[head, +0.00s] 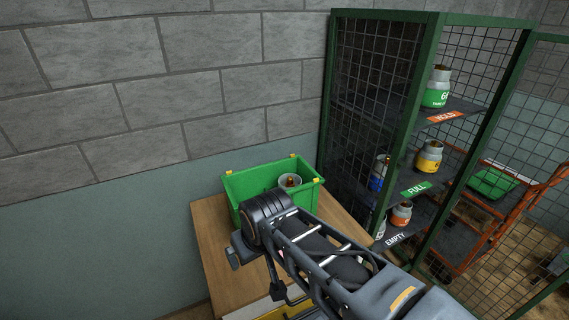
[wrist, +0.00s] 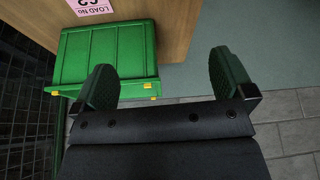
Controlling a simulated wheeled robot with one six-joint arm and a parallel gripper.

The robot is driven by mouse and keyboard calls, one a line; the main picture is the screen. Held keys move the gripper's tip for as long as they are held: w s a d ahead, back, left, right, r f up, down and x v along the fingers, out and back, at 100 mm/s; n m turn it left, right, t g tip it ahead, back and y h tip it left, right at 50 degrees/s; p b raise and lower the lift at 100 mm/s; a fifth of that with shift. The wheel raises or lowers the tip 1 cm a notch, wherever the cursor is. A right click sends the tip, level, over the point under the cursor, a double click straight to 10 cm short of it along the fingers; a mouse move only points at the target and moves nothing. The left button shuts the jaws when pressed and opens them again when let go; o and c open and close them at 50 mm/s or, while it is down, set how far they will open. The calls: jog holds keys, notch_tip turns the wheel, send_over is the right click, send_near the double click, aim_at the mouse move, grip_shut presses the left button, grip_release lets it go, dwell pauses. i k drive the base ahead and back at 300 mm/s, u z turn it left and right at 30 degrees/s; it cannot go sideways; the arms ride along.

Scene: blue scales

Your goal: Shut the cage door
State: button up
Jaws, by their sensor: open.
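The green-framed wire-mesh cage (head: 385,75) stands right of centre in the head view. Its front appears open, with the shelves inside exposed. The mesh door (head: 552,38) appears swung out to the right, partly cut off by the picture edge. Its latch or handle cannot be made out. My gripper (wrist: 163,80) is open and empty in the wrist view, its two dark green fingers wide apart. In the head view my arm reaches over the table and the gripper is mostly hidden behind it. The gripper is near the green crate, apart from the door.
A green crate (head: 240,185) holding a container (head: 289,181) sits on a wooden table (head: 212,235) against the wall. Shelves labelled HOLD, FULL and EMPTY hold several small canisters (head: 437,88). An orange cart (head: 533,205) shows through the mesh at the right.

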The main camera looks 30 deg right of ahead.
aim_at(532, 37)
jog(key=k, duration=1.7)
jog(key=z, duration=3.15)
jog(key=i, duration=4.4)
jog(key=u, duration=3.55)
